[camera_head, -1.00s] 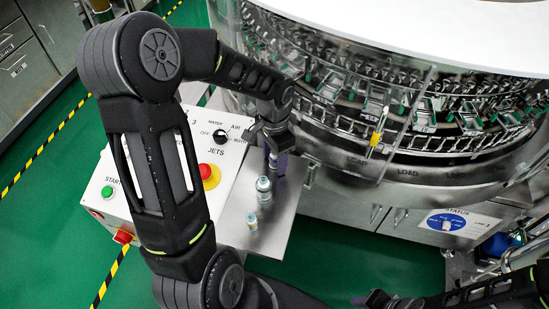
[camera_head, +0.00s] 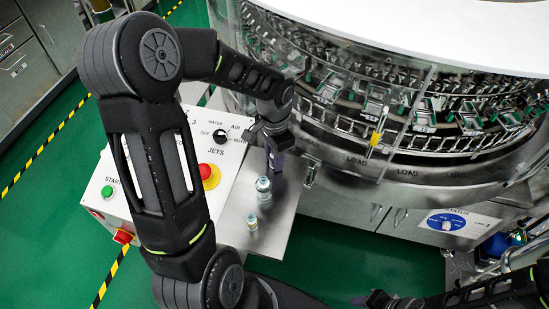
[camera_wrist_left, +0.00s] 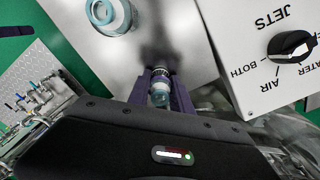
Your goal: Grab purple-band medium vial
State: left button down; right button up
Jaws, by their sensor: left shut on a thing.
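My left gripper (camera_head: 276,160) is low over the back of the metal shelf in the head view. In the left wrist view its purple fingers (camera_wrist_left: 161,97) are shut on a small glass vial (camera_wrist_left: 160,93). This vial looks upright at the shelf; its band colour is hard to make out, and the gripper hides it in the head view. A larger vial with a teal band (camera_head: 263,185) and a smaller vial (camera_head: 252,222) stand nearer the front of the shelf. My right gripper (camera_head: 372,299) is partly in view at the bottom edge; its jaws are unclear.
The white control box (camera_head: 118,187) with knob and red button stands left of the shelf (camera_head: 270,232). The rotary washer (camera_head: 345,150) rises close behind and to the right. The shelf's front right part is bare.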

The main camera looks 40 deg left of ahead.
pick_arm(q)
notch_tip(320, 180, up, 10)
dwell(0.6)
